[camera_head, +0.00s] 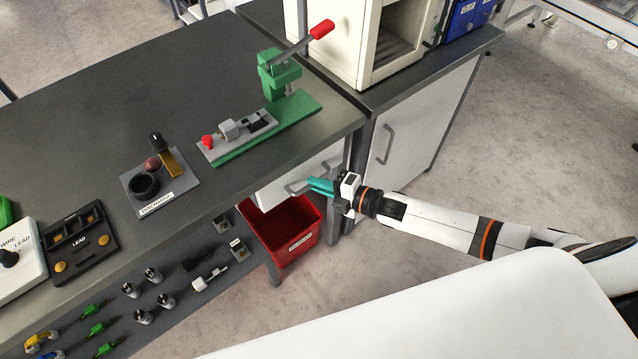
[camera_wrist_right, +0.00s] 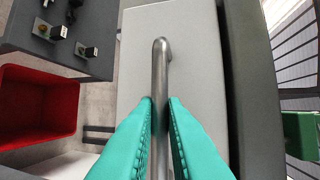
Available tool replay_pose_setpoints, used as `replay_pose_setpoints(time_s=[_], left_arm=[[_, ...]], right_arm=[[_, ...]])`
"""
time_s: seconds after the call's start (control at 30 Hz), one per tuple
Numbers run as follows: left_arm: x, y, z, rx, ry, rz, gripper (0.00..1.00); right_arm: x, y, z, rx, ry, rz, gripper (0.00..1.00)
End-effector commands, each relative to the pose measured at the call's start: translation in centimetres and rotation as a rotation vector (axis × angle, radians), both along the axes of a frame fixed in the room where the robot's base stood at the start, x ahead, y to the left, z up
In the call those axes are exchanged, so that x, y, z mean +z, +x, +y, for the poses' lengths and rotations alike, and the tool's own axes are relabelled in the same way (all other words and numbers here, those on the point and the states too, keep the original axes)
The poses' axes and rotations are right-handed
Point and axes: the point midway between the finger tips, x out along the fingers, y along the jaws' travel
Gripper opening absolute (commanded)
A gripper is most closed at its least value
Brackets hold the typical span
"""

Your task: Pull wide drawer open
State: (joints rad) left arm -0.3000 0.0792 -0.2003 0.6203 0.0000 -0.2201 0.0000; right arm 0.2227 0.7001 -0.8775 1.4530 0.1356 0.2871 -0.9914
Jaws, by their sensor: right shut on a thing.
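The wide drawer (camera_head: 325,160) is a pale front under the dark bench top, above a red bin. Its grey bar handle (camera_head: 295,189) shows just left of my right gripper (camera_head: 313,184). In the right wrist view the drawer front (camera_wrist_right: 198,35) fills the middle, and the handle (camera_wrist_right: 160,62) runs between the two teal fingers (camera_wrist_right: 160,103). My right gripper is shut on the handle. The fingers and wrist hide part of the handle and drawer front. I cannot tell whether the drawer stands slightly out. My left gripper is not in view.
The red bin (camera_head: 290,232) stands on the floor below the drawer. A green press (camera_head: 280,75) and a discharge fixture (camera_head: 160,187) sit on the bench top (camera_head: 90,110). A white cabinet (camera_head: 425,120) is to the right. Open floor (camera_head: 560,140) lies beyond my right arm.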

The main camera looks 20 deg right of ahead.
Motion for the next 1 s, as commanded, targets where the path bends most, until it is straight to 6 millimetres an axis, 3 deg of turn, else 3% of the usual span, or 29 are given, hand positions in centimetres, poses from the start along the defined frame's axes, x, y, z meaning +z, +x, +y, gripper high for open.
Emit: replay_pose_setpoints(time_s=[0.17,0.37,1.0], left_arm=[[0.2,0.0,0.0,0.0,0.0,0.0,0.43],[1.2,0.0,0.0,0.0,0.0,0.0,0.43],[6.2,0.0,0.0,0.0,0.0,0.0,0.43]], right_arm=[[0.0,-0.5,-0.1,0.0,-0.001,0.002,0.0],[0.1,-2.7,-1.0,-0.001,-0.001,0.008,0.0],[0.2,-18.3,-6.6,-0.001,-0.001,0.007,0.0]])
